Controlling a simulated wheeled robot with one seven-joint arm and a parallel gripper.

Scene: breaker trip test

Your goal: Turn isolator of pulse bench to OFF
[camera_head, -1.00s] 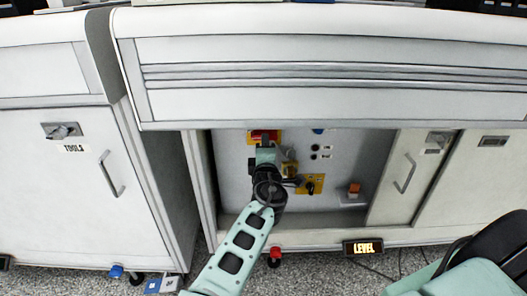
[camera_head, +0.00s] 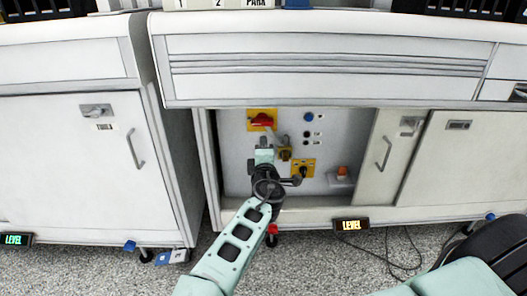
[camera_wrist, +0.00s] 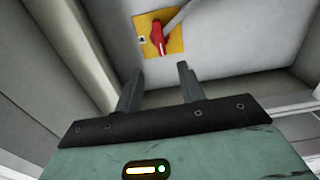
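The isolator is a red rotary handle (camera_head: 262,119) on a yellow plate (camera_head: 251,126), at the upper left of the panel inside the open bench bay. In the wrist view the red handle (camera_wrist: 157,37) sits on its yellow plate (camera_wrist: 176,46), beyond the fingertips. A grey bar crosses the plate's upper right there. My gripper (camera_wrist: 158,78) is open, its two fingers apart with nothing between them. In the head view my gripper (camera_head: 264,150) is just below the isolator and looks apart from it. The handle's position markings are too small to read.
The panel also has a black switch on a yellow plate (camera_head: 304,168), a blue button (camera_head: 309,117) and a small orange-red item (camera_head: 343,171). A sliding door (camera_head: 392,155) bounds the bay at right. The worktop drawer front (camera_head: 330,70) overhangs above. A cabinet (camera_head: 75,150) stands left.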

